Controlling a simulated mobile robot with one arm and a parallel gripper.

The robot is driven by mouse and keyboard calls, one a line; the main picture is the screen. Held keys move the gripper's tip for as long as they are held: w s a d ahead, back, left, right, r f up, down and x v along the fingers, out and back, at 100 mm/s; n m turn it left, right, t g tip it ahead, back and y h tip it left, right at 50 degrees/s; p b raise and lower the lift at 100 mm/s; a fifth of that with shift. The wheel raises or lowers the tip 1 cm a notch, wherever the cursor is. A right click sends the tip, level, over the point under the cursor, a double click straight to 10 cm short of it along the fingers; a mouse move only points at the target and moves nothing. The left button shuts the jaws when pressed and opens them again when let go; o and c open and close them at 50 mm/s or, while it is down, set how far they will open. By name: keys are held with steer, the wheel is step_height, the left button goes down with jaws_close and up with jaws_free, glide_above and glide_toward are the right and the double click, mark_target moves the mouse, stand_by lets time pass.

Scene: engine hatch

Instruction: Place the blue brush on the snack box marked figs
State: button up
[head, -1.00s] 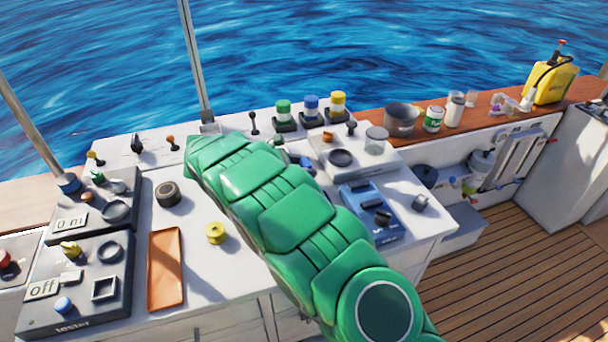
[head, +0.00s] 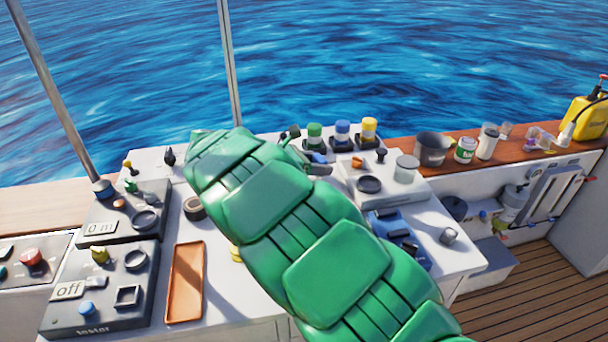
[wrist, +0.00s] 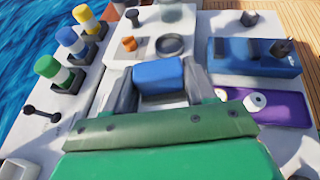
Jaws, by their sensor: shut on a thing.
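My gripper (wrist: 160,88) is shut on a blue block-like thing, which I take to be the blue brush (wrist: 158,74). Only its blue end shows between the fingers in the wrist view; the rest is hidden. In the head view my green arm covers much of the counter, and the gripper (head: 316,166) shows beyond it, near the colored-lid jars. A purple flat thing (wrist: 282,106) lies right of the gripper in the wrist view, partly covered by it. I cannot read any figs marking in either view, so I cannot tell which thing is the snack box.
Green, blue and yellow-lidded jars (head: 342,134) stand at the counter's back edge. A white panel (head: 385,180) with a dark ring and a blue device (head: 412,244) are to the right. An orange tray (head: 185,283) and dark tester boxes (head: 98,285) are at left.

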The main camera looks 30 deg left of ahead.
steer(key=shift+s+r+n+t+y, duration=0.7)
steer(key=shift+s+r, duration=0.55)
steer(key=shift+r, duration=0.5)
steer(key=shift+y, duration=0.3)
steer(key=shift+w+a+f, duration=5)
steer(key=shift+w, duration=0.05)
steer(key=shift+f, duration=1.6)
steer(key=o, duration=1.1)
